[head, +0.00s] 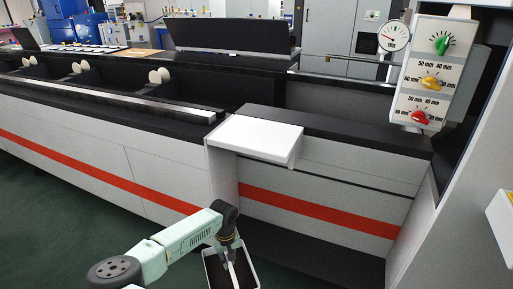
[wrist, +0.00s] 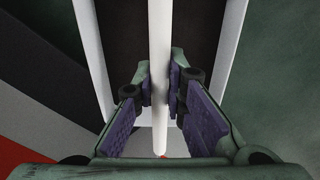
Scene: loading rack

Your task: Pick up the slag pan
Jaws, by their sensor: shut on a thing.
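The slag pan (head: 250,267) is a dark-bottomed tray with a pale rim at the bottom centre of the head view, cut off by the frame edge. In the wrist view its pale side walls (wrist: 91,50) run up both sides, with a white bar (wrist: 159,38) along the middle. My gripper (head: 230,250) points down over the pan. In the wrist view the purple pads of my gripper (wrist: 160,92) are closed on the white bar from both sides. Whether the pan touches the floor cannot be told.
A long grey machine with a red stripe (head: 315,212) stands just behind the pan. A white shelf (head: 255,133) juts out above it. A control panel (head: 434,70) with coloured knobs is at the right. Green floor (head: 60,225) is clear at the left.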

